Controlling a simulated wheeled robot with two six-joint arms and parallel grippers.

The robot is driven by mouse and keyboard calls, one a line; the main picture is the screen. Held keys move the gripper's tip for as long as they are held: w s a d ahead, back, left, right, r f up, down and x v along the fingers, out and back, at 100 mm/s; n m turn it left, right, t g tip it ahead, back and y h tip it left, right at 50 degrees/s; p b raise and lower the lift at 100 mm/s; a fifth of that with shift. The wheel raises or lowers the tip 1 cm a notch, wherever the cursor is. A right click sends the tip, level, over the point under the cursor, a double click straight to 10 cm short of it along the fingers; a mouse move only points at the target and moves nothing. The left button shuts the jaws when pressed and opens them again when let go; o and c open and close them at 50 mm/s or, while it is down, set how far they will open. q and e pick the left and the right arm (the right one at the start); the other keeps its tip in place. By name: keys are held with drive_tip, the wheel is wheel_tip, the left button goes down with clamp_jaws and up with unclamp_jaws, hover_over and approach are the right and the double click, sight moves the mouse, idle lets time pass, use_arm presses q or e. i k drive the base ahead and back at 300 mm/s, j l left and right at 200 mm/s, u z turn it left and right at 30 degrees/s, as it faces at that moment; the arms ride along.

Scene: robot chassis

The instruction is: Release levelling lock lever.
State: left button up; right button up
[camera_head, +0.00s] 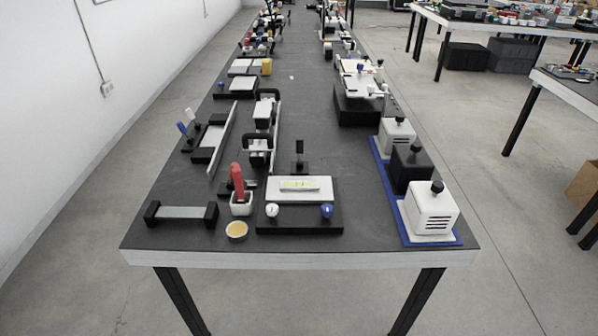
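A levelling device with a black base (300,228) stands near the front edge of the long dark table. A white plate (303,196) on it carries a pale bar with a yellow-green strip (299,184). A white knob (272,210) and a blue knob (327,210) sit at its front corners. Behind the plate, an upright black lever (299,148) rises from a small black block; it appears to be the lock lever. Neither of my grippers is in view.
White and black boxes (431,210) stand on a blue tray (454,238) at right. The table's front strip is mostly clear.

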sight(299, 142)
drive_tip(key=i+l, duration=0.15)
drive_tip(key=l, duration=0.25)
drive_tip(key=i+l+z, duration=0.1)
drive_tip(key=l, duration=0.3)
drive_tip(key=i+l, duration=0.2)
drive_tip(key=l, duration=0.2)
drive_tip(key=i+l, duration=0.15)
drive_tip(key=l, duration=0.25)
drive_tip(key=i+l+z, duration=0.1)
drive_tip(key=l, duration=0.3)
drive_tip(key=i, duration=0.05)
